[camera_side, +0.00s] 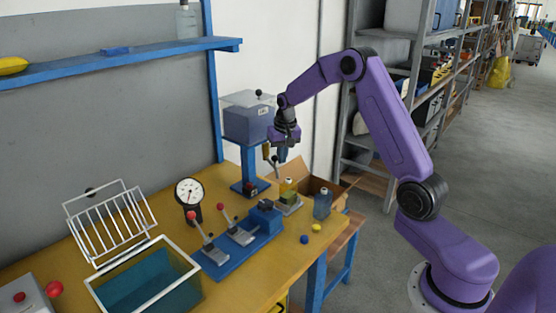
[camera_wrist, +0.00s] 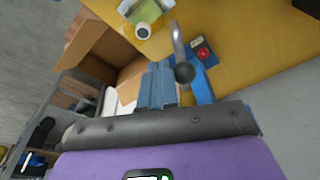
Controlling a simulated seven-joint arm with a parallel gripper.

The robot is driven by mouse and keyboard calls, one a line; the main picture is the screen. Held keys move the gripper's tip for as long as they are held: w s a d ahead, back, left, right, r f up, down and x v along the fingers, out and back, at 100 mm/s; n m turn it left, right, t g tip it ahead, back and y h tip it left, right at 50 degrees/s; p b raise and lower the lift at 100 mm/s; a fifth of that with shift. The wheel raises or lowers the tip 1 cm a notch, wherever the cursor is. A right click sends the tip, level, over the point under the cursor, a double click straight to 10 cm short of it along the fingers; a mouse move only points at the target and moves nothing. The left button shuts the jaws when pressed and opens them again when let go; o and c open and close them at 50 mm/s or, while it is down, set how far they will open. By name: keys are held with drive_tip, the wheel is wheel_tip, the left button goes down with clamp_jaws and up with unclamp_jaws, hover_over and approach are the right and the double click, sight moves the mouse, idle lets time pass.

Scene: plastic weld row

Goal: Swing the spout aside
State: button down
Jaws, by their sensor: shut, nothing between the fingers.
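A grey rod with a dark ball on its end, which looks like the spout (camera_wrist: 178,42), shows in the wrist view just right of my fingers. In the side view it is small and partly hidden by my gripper (camera_side: 283,153). A blue-grey hopper box (camera_side: 247,122) stands on a blue post (camera_side: 249,165) to the left of my gripper. My gripper (camera_wrist: 160,75) is shut and empty, pointing down, with its blue fingertips close beside the rod. I cannot tell whether they touch it.
Below my gripper stands a small fixture (camera_side: 289,201) with a green and yellow part; a blue-grey bottle (camera_side: 322,204) is beside it. A blue clamp base with red-knobbed levers (camera_side: 240,240), a dial gauge (camera_side: 189,192) and a white-rimmed bin (camera_side: 150,292) lie left. A cardboard box (camera_side: 318,185) is behind.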

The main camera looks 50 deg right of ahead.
sight(273, 157)
drive_tip(key=shift+a, duration=0.25)
drive_tip(key=shift+a, duration=0.25)
drive_tip(key=shift+w, duration=0.1)
idle(0.3)
drive_tip(key=shift+a, duration=0.35)
drive_tip(key=shift+w, duration=0.1)
drive_tip(key=shift+w+a, duration=0.1)
drive_tip(key=shift+a, duration=0.2)
drive_tip(key=shift+w+a, duration=0.2)
drive_tip(key=shift+a, duration=0.2)
idle(0.5)
